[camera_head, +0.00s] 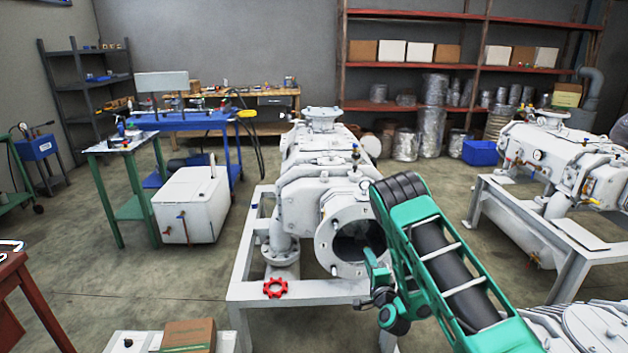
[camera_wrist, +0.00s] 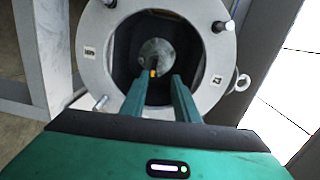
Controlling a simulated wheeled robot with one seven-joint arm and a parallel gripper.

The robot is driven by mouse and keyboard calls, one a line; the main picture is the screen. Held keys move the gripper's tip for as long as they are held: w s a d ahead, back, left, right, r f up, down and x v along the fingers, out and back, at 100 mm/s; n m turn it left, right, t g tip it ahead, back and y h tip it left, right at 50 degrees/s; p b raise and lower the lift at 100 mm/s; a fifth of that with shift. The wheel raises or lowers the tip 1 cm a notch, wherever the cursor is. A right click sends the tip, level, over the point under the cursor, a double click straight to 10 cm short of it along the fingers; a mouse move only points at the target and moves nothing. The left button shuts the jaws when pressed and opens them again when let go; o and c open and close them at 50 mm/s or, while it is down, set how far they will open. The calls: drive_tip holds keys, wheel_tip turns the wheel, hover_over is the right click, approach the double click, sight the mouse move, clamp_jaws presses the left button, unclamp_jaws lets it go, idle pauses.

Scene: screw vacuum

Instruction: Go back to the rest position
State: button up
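My gripper (camera_wrist: 160,82) shows in the wrist view as two green fingers with a clear gap between them; it is open and holds nothing that I can see. The fingers point at the round opening of a white flange (camera_wrist: 87,45) on the vacuum pump. A small yellow and black part (camera_wrist: 153,72) shows in the opening beyond the fingertips. In the head view the pump (camera_head: 322,185) stands on a white frame, and my gripper is at the right side of its flange (camera_head: 325,248), partly hidden by my arm. I cannot tell whether the fingertips are inside the opening.
A red handwheel (camera_head: 276,288) is on the front of the white frame (camera_head: 310,291). A cardboard box (camera_head: 188,335) is at the bottom. A green table (camera_head: 122,147) and a white tank (camera_head: 190,205) are at left. Another pump (camera_head: 550,150) stands at right. Bare floor shows between the stands.

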wheel_tip(320, 180, up, 11)
drive_tip(key=d+n+g+y, duration=0.1)
drive_tip(key=n+g+y, duration=0.1)
drive_tip(key=n+g, duration=0.35)
drive_tip(key=s+d+r+n+g+h, duration=0.1)
drive_tip(key=s+d+r+n+g, duration=0.1)
drive_tip(key=s+d+r+n, duration=0.3)
drive_tip(key=s+d+r+g, duration=0.1)
drive_tip(key=s+d, duration=0.2)
drive_tip(key=s, duration=0.4)
drive_tip(key=s+d+r+g, duration=0.2)
drive_tip(key=s+g, duration=0.1)
drive_tip(key=s, duration=1)
drive_tip(key=s+d+r+g+h, duration=0.1)
drive_tip(key=s+d+r+g, duration=0.2)
drive_tip(key=s, duration=1.1)
drive_tip(key=s+d+r+g, duration=0.3)
drive_tip(key=s, duration=1.1)
drive_tip(key=shift+s+d+r+h, duration=0.15)
drive_tip(key=shift+h, duration=0.25)
